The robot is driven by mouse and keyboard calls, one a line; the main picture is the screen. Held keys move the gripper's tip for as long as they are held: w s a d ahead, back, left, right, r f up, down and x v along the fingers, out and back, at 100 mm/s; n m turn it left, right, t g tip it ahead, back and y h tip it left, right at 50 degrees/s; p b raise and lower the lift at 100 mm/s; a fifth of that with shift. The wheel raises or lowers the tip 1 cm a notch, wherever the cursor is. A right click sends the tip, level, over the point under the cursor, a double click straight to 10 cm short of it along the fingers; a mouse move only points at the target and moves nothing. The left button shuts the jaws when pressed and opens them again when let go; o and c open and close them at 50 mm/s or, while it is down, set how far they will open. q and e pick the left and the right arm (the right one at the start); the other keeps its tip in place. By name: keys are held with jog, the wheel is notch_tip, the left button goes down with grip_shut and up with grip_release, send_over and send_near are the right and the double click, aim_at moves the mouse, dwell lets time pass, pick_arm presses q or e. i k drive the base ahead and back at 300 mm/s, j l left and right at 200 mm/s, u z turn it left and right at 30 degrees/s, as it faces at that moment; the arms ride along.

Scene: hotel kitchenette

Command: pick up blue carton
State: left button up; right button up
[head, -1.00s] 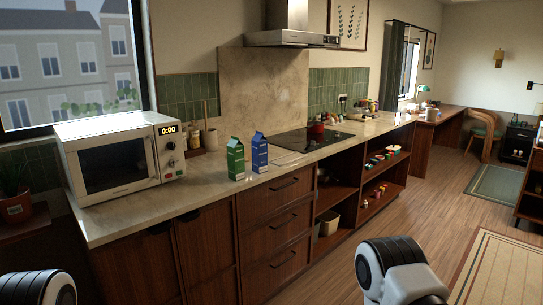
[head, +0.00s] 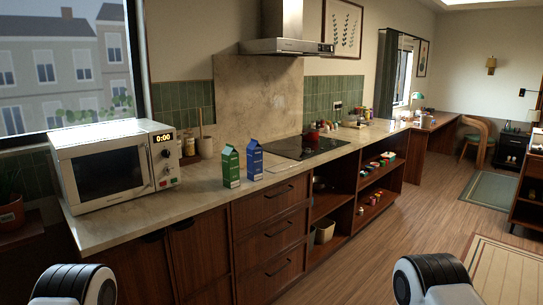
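The blue carton (head: 254,161) stands upright on the stone counter (head: 136,219), near its front edge. A green carton (head: 230,167) stands just to its left. Only arm links of mine show at the bottom left and bottom right of the head view. Neither gripper is in view, and both arms are well apart from the cartons.
A white microwave (head: 112,168) stands left of the cartons. A range hood (head: 287,46) hangs above. Drawers (head: 271,233) and open shelves (head: 346,206) are below.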

aim_at(253, 151)
jog(key=i+l+u, duration=0.2)
jog(key=i+l, duration=1.25)
